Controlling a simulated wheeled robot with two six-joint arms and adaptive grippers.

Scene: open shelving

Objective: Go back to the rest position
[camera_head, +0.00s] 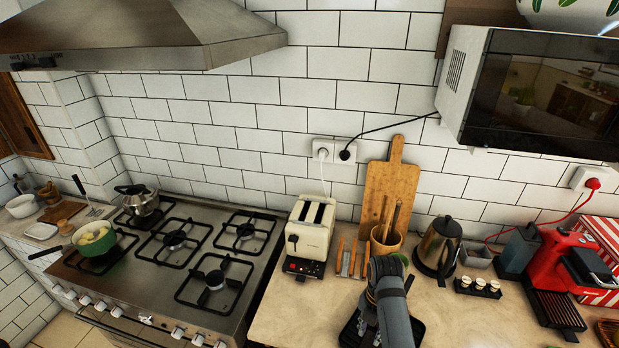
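My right arm comes up from the bottom edge, right of centre, over the counter (285,332). My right gripper (384,268) is at its upper end, seen from behind, in front of the utensil holder (384,243). Its fingertips are not clearly visible, so I cannot tell whether it is open or shut, or whether it touches anything. My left gripper is not in view.
A cream toaster (309,236), a wooden cutting board (392,189), a kettle (437,246) and a red coffee machine (572,262) stand around the arm. The gas stove (262,240) is left, with a green pot (97,262). A microwave (545,90) hangs above right.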

